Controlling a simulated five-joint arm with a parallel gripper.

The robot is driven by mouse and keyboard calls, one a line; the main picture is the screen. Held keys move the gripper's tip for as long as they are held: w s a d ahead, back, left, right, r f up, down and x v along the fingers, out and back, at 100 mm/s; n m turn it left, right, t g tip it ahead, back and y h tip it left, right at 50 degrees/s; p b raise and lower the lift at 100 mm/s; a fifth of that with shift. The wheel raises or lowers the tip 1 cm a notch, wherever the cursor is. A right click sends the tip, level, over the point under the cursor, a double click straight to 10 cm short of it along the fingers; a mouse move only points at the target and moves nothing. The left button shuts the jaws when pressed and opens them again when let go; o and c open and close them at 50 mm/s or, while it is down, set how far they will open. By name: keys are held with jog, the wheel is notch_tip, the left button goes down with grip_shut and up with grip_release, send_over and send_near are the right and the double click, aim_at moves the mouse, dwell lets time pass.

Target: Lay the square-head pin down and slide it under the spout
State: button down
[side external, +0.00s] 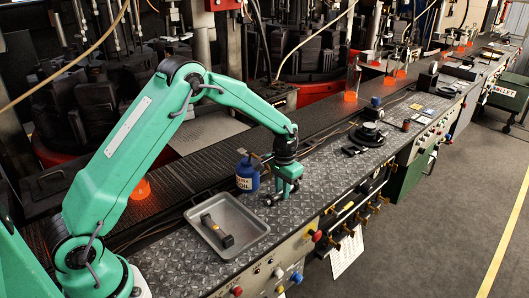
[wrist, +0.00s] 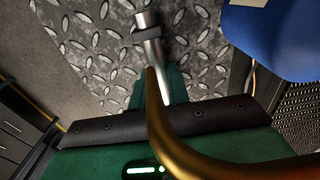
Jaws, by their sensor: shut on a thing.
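My gripper (side external: 283,199) is low over the patterned metal bench top, just right of the blue oil can (side external: 247,174). It is shut on the square-head pin (side external: 270,201), which looks tipped over and lying roughly flat; whether it touches the plate is unclear. In the wrist view the pin (wrist: 146,21) shows as a silver shaft with a darker square part, running down between the green fingers. The brass spout (wrist: 190,146) curves across in front of my gripper, its narrow end overlapping the pin in the picture. The can's blue body (wrist: 275,40) is at upper right.
A grey tray (side external: 256,232) holding a dark tool (side external: 216,231) sits left of my gripper, near the bench's front edge. A round dark fixture (side external: 369,134) stands farther right. The bench top between it and my gripper is mostly clear.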

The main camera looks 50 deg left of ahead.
jog(key=shift+f, duration=0.1)
jog(key=c, duration=1.3)
grip_release()
jog(key=shift+c, duration=0.2)
notch_tip(320, 180, up, 12)
jog(key=shift+r, duration=0.25)
